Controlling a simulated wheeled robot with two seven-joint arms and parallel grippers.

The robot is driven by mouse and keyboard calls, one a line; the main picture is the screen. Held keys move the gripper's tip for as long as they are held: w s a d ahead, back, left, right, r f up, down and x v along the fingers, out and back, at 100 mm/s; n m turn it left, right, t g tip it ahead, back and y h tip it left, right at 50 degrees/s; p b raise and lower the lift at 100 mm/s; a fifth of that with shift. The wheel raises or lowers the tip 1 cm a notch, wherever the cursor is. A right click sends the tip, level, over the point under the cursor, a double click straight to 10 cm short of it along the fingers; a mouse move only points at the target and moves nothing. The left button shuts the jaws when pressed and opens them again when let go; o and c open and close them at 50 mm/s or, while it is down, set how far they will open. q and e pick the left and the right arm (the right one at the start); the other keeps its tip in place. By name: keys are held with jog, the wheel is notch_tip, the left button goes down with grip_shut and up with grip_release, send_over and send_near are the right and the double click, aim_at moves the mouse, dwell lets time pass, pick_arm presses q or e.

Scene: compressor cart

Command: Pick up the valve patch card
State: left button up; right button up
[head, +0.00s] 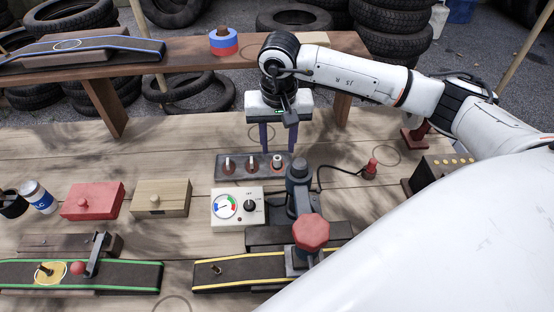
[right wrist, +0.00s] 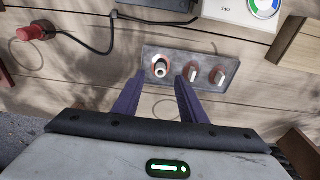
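I cannot make out a thing that is surely the valve patch card in either view. My right gripper (head: 264,150) is open, with its two purple fingers pointing down over the back of the grey valve panel (head: 233,174). The panel carries several knobs in a row. In the right wrist view the open fingertips (right wrist: 160,76) stand on either side of the pale-tipped end knob (right wrist: 160,67), with nothing gripped between them. Whether they touch the panel is unclear. My left gripper is not in view.
A gauge box (head: 238,208) stands in front of the panel, beside a red-knobbed clamp (head: 311,232). Red (head: 92,202) and wooden (head: 161,198) boxes lie left. A cable runs right to a red plug (head: 371,168). A raised shelf (head: 190,53) crosses the back.

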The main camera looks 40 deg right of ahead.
aim_at(277, 166)
jog(key=f, duration=0.3)
jog(key=f+p, duration=0.1)
jog(key=f, duration=0.1)
jog(key=shift+w+d+f, duration=0.1)
jog(key=shift+w+d, duration=0.05)
jog(key=shift+w, duration=0.2)
jog(key=shift+c, duration=0.2)
grip_shut()
